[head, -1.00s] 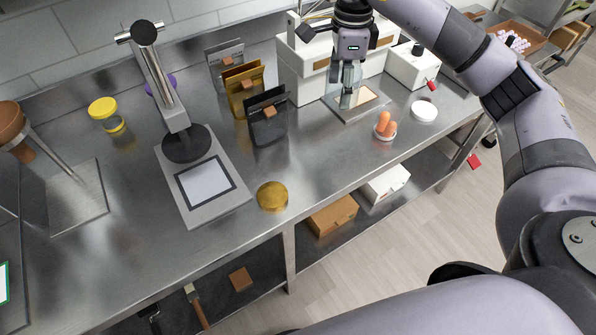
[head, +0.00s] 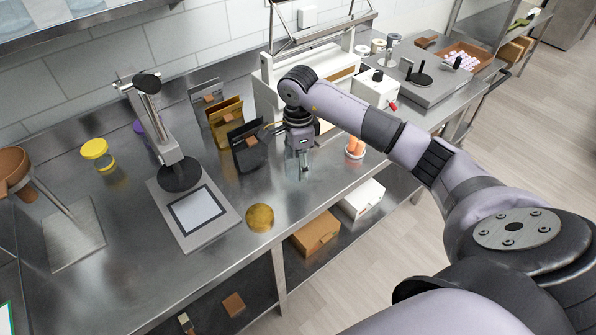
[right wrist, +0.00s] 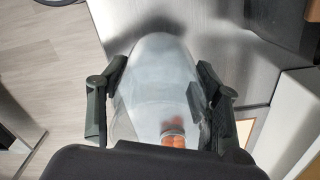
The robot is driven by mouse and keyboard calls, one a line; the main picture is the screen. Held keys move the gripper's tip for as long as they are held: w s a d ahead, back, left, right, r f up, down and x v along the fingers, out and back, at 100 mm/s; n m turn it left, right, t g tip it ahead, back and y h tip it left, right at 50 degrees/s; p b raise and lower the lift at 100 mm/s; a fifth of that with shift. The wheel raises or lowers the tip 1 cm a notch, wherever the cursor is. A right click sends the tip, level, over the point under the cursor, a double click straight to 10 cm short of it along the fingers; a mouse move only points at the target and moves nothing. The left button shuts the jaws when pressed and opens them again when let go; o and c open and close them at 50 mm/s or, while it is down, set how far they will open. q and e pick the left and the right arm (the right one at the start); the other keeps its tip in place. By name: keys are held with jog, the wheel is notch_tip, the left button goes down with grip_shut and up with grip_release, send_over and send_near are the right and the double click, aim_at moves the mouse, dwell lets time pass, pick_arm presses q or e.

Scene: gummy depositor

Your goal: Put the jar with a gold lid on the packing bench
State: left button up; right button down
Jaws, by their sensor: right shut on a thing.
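My right gripper (head: 300,158) is shut on a clear, glass-like vessel (head: 304,170), held upright over the steel bench (head: 330,185). In the right wrist view the two fingers (right wrist: 163,68) press on either side of the translucent vessel (right wrist: 150,60). No gold lid shows on it; its top is hidden by the gripper. I cannot tell whether its base touches the bench. A round gold disc (head: 260,218) lies near the front edge. My left gripper is not in view.
Gold (head: 226,122) and black (head: 247,148) pouches stand left of the gripper. A stand with a flat plate (head: 196,211) is further left. Orange pieces (head: 355,147) are at the right, by a white machine (head: 268,95). Bare steel lies around the gold disc.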

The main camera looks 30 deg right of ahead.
jog(key=shift+f, duration=0.8)
notch_tip(320, 180, down, 3)
jog(key=shift+f+p, duration=0.2)
jog(key=shift+p, duration=0.45)
jog(key=shift+w+f, duration=0.1)
jog(key=shift+f, duration=0.25)
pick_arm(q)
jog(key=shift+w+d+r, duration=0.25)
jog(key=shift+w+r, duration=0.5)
pick_arm(e)
jog(key=shift+f, duration=0.15)
jog(key=c, duration=0.9)
grip_release()
jog(key=shift+c, duration=0.2)
jog(key=o, duration=0.4)
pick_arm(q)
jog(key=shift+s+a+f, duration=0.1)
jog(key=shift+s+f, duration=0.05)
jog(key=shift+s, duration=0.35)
pick_arm(e)
jog(key=shift+o, duration=0.2)
